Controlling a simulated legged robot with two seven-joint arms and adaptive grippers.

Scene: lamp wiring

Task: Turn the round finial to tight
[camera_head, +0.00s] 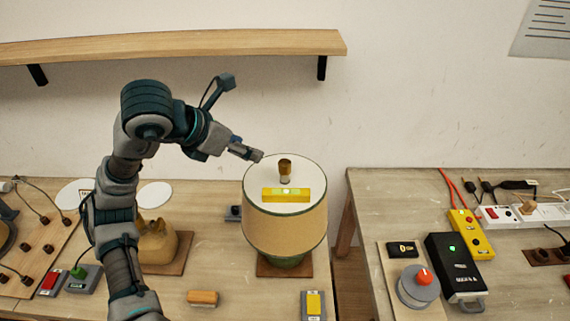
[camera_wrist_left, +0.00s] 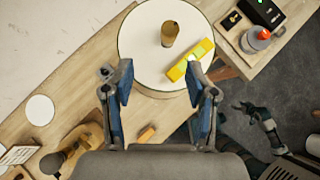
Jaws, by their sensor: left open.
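The round finial (camera_head: 285,168) is a small brass-brown cylinder standing upright on the centre of the lampshade's white top. It also shows in the left wrist view (camera_wrist_left: 170,33), beyond the fingertips. The lamp (camera_head: 284,225) has a tan drum shade and a green base on a wooden board. A yellow spirit level (camera_head: 286,195) lies on the shade top, in front of the finial. My left gripper (camera_head: 257,156) is left of the finial, apart from it. In the left wrist view its jaws (camera_wrist_left: 166,95) are open and empty. My right gripper (camera_wrist_left: 254,110) is small at the right of that view; its jaws are unclear.
A tan figure-like object (camera_head: 157,245) stands on a board left of the lamp. A wooden block (camera_head: 202,298) and a yellow switch (camera_head: 313,303) lie in front. The right table holds a black box (camera_head: 455,268) and a red-knobbed device (camera_head: 418,288). A shelf (camera_head: 180,45) spans the wall.

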